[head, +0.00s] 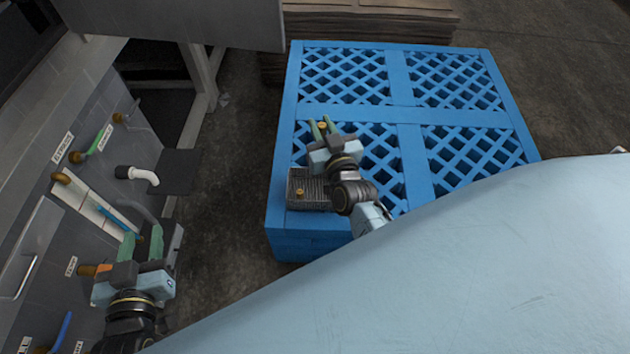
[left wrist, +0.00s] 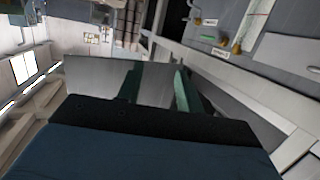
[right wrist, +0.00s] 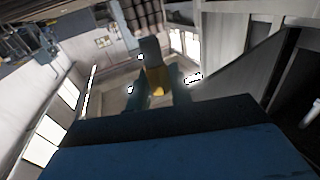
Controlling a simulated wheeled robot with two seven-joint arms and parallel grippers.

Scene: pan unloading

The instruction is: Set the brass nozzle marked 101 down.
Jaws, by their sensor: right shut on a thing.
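My right gripper (head: 322,122) is shut on a small brass nozzle (head: 323,126) and holds it over the blue lattice-topped pallet. The brass shows between the fingers in the right wrist view (right wrist: 157,88), with a dark grey block just beyond it. No marking on it can be read. Another small brass piece (head: 300,193) sits on a grey ribbed tray (head: 310,205) at the pallet's near left corner, partly behind my right wrist. My left gripper (head: 141,237) is open and empty beside the grey panel on the left.
The blue pallet (head: 400,115) has a broad lattice top, mostly bare. The grey panel (head: 90,180) at left carries brass fittings, a white elbow pipe (head: 140,175) and small labels. Bare floor (head: 225,180) lies between panel and pallet. Brown stacked sheets (head: 370,25) stand behind.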

